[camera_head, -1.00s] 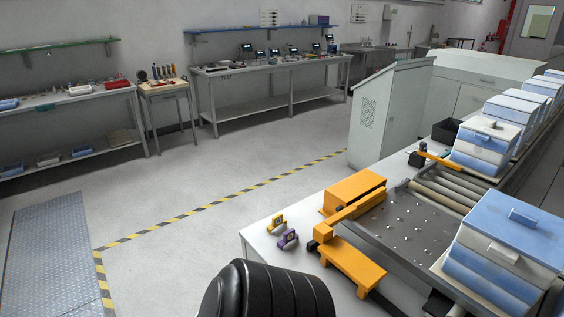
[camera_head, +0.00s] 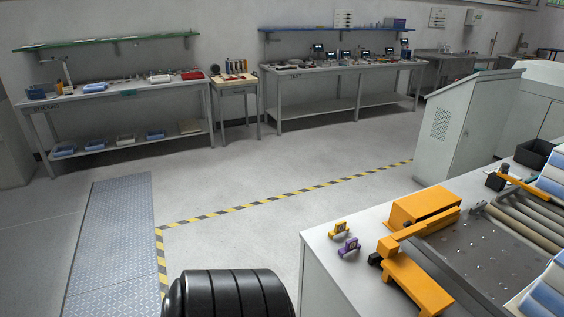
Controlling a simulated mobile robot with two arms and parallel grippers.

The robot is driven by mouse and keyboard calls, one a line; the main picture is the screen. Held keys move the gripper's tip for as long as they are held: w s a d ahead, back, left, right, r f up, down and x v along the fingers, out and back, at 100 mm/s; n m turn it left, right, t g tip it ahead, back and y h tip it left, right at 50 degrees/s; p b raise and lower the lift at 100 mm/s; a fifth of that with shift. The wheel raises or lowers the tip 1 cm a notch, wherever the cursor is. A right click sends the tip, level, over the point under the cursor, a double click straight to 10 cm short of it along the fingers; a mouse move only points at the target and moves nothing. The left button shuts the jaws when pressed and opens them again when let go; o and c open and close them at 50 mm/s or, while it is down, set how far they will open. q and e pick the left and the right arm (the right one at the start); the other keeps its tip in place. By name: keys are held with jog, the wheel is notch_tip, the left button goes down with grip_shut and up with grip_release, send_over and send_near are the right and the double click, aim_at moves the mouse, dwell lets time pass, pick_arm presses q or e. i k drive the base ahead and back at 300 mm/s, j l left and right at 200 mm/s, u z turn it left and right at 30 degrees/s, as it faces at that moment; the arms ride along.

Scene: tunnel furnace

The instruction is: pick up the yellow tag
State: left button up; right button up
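The small yellow tag (camera_head: 339,229) stands near the left edge of the white table (camera_head: 325,259) at the right. A similar purple tag (camera_head: 349,247) stands just in front of it, a little to the right. Both are clear of the orange machine parts. A black ribbed rounded shape fills the bottom middle, left of the table. Neither of my grippers shows in the head view.
Orange machine parts (camera_head: 424,206) and a roller conveyor (camera_head: 513,229) take up the right of the table. A grey cabinet (camera_head: 462,130) stands behind. Workbenches line the back wall. The floor (camera_head: 240,175) between is open, with yellow-black striped tape (camera_head: 285,197).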

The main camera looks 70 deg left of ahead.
aim_at(341, 227)
jog(key=k+u, duration=0.15)
jog(key=u, duration=1.6)
